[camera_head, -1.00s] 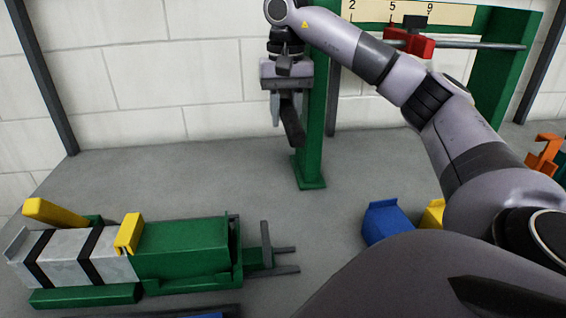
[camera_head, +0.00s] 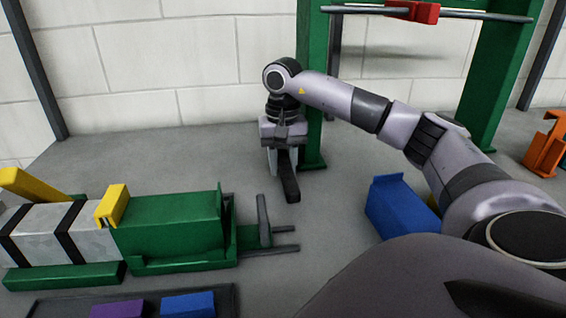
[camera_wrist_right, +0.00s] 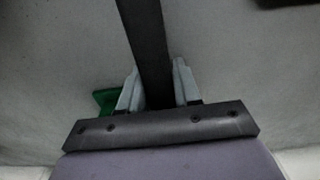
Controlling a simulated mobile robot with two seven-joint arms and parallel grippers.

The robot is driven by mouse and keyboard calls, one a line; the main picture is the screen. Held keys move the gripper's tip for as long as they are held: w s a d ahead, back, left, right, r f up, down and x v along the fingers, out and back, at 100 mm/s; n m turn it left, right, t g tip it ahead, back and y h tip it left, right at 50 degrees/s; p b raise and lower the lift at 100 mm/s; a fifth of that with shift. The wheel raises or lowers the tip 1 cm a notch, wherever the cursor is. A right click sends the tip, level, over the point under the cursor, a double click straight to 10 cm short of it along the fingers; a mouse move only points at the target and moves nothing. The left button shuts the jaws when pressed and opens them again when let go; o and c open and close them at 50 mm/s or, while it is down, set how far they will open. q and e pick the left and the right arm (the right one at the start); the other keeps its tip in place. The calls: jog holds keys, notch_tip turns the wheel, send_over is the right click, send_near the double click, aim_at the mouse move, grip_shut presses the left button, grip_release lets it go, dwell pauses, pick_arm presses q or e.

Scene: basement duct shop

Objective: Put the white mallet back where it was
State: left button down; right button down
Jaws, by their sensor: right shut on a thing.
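My right gripper (camera_head: 283,160) is shut on a dark bar (camera_head: 290,188), which slants down from its fingers beside the foot of a green post. The dark bar (camera_wrist_right: 146,45) also shows in the right wrist view, between the two pale fingers of my right gripper (camera_wrist_right: 157,80) and running out past the top edge. It looks like a handle. No white mallet head shows in either view, so I cannot tell whether this is the mallet. My left gripper is out of view.
A green frame (camera_head: 312,105) with a rail and red block (camera_head: 425,12) stands at the back. A green fixture (camera_head: 175,230) with grey duct and yellow clamps is at left. A dark tray (camera_head: 233,302) holds purple and blue pieces. A blue box (camera_head: 400,208) is right. Grey floor lies between.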

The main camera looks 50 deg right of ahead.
aim_at(283, 155)
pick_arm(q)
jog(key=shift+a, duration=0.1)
pick_arm(e)
jog(key=shift+f, duration=0.5)
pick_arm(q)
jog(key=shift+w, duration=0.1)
pick_arm(e)
jog(key=c, duration=0.8)
grip_release()
jog(key=shift+f, duration=0.15)
notch_tip(283, 155, up, 11)
jog(key=shift+r+p, duration=0.1)
jog(key=shift+p, duration=1)
jog(key=shift+r, duration=0.5)
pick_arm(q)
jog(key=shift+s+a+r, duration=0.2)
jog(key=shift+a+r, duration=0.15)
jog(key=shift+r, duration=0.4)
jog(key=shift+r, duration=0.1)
